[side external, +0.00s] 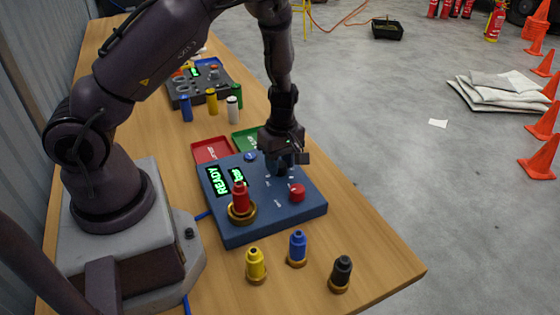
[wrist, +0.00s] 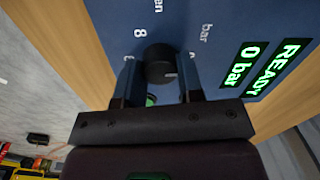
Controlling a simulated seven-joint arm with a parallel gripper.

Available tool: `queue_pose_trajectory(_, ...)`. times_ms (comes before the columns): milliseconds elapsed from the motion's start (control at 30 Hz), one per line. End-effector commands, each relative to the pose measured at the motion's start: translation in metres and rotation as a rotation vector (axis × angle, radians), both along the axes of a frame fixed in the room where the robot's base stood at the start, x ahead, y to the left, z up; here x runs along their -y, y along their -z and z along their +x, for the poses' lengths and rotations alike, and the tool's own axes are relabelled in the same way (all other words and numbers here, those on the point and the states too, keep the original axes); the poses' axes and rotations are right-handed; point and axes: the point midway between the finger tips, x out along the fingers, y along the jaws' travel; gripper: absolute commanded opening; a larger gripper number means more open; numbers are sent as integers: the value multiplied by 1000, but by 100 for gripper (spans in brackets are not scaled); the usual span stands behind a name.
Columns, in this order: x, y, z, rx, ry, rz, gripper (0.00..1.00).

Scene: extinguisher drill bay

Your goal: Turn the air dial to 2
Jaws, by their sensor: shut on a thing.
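The air dial, a round black knob (wrist: 160,62), sits on the blue control panel (side external: 240,234) between my fingers in the wrist view. My gripper (wrist: 159,70) is shut on it, one finger on each side; in the side view my gripper (side external: 282,163) comes down over the panel's far part and mostly hides the dial. An "8" and the word "bar" show on the panel near the dial; a 2 is not readable, and I cannot tell where the dial points. The green display (wrist: 262,67) reads READY and 0 bar.
A red button (side external: 297,192) and a red fitting in a brass ring (side external: 241,203) stand on the panel. Yellow (side external: 256,264), blue (side external: 298,247) and black (side external: 341,272) fittings stand in front. Red (side external: 208,150) and green (side external: 245,139) trays lie behind.

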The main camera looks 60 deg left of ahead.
Motion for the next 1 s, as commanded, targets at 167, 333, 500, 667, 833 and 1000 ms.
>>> queue_pose_trajectory(167, 0, -1, 1, 1, 94, -1, 11)
queue_pose_trajectory(333, 0, -1, 1, 2, 232, -1, 11)
queue_pose_trajectory(500, 0, -1, 1, 2, 392, -1, 11)
queue_pose_trajectory(667, 1, -1, 1, 1, 546, -1, 11)
queue_pose_trajectory(833, 1, -1, 1, 1, 696, -1, 11)
queue_pose_trajectory(1000, 1, -1, 2, 1, 823, 0, 11)
